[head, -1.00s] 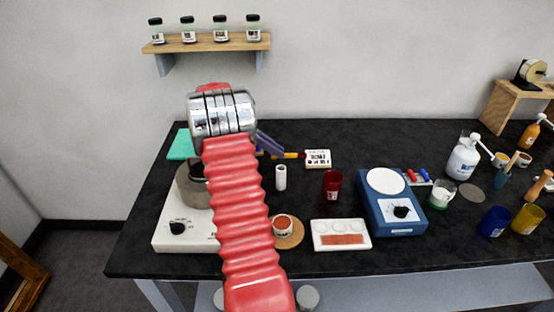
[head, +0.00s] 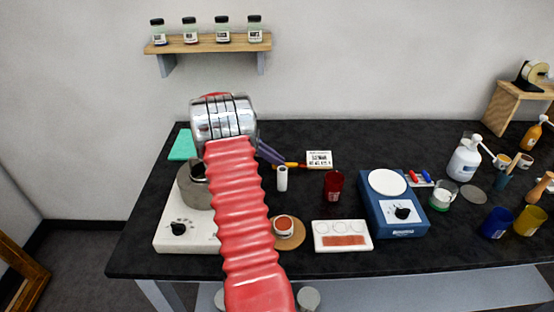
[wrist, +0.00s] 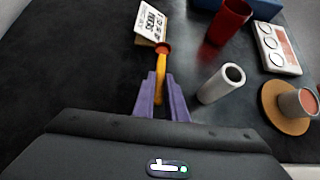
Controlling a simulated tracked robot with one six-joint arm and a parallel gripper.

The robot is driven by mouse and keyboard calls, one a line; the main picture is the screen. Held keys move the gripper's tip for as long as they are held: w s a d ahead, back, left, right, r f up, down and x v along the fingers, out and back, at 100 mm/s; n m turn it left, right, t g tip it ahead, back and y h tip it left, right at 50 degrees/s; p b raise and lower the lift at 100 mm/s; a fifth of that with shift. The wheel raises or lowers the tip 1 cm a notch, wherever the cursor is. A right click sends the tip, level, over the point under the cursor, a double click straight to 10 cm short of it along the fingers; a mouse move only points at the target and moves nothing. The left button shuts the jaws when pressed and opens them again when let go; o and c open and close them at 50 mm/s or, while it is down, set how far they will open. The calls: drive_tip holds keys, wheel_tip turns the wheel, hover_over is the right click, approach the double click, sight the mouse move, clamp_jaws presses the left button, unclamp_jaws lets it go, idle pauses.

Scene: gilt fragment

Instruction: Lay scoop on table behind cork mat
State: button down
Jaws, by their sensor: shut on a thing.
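The scoop (wrist: 160,68) has a yellow-orange handle and a red end, seen in the wrist view. My gripper (wrist: 161,82) is shut on its handle with purple fingers, the red end pointing away. In the head view the scoop (head: 292,165) shows partly, beside the purple fingers of my gripper (head: 272,154). I cannot tell whether it touches the table. The round cork mat (head: 294,241) lies near the front of the black table (head: 350,275), with a red-filled jar on it. The mat also shows at the right of the wrist view (wrist: 274,109).
A white labelled box (head: 319,160) is close to the scoop's red end. A white cylinder (head: 282,179) stands between the scoop and the mat. A red cup (head: 333,184) is to its right. A hotplate (head: 180,232) with a pot is at left.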

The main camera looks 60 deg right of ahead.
drive_tip(key=shift+f, duration=0.55)
drive_tip(key=c, duration=1.8)
unclamp_jaws()
drive_tip(key=shift+r, duration=0.15)
drive_tip(key=shift+w+r, duration=0.15)
drive_tip(key=shift+r, duration=0.45)
drive_tip(key=v, duration=1.1)
drive_tip(key=shift+w+a, duration=0.2)
drive_tip(key=shift+a, duration=0.05)
drive_tip(key=shift+s+r, duration=0.1)
drive_tip(key=shift+s, duration=0.05)
